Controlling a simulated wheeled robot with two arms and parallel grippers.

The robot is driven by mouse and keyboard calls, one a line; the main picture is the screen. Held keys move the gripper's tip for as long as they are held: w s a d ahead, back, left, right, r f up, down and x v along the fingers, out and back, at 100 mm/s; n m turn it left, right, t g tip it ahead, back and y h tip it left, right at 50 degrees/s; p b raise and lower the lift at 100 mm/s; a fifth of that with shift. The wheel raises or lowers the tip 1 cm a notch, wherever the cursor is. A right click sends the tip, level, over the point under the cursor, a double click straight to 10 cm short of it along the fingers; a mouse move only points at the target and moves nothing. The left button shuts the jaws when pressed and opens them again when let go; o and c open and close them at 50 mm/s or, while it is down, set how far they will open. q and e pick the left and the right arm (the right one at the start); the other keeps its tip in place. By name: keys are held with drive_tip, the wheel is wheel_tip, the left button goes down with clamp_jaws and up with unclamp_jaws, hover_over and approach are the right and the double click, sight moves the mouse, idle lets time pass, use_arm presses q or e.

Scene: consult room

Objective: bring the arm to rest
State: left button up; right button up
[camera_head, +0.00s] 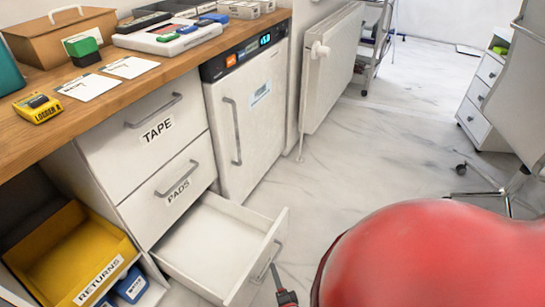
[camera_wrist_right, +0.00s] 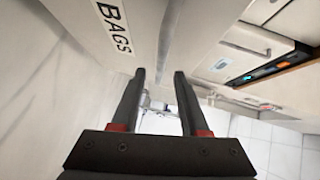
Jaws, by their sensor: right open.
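My right gripper (camera_head: 277,272) is at the front of the open bottom drawer (camera_head: 215,246), close to its handle (camera_head: 266,262). In the right wrist view the two fingers of this gripper (camera_wrist_right: 159,74) are apart. A grey bar, seemingly the drawer handle (camera_wrist_right: 167,35), runs toward the gap between them, beside the label BAGS (camera_wrist_right: 114,27). I cannot tell whether the fingers touch it. The drawer is pulled out and looks empty inside. My left gripper is not in view.
Shut drawers labelled TAPE (camera_head: 150,112) and PADS (camera_head: 195,165) are above. A yellow RETURNS bin (camera_head: 70,255) is at left, a white cabinet (camera_head: 240,120) behind. The wooden counter (camera_head: 30,135) holds several items. Floor (camera_head: 370,150) is open to the right, before a wheeled stand (camera_head: 490,190).

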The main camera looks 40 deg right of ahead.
drive_tip(key=v, duration=0.2)
drive_tip(key=shift+s+a, duration=0.15)
drive_tip(key=shift+s, duration=0.2)
drive_tip(key=shift+r, duration=0.15)
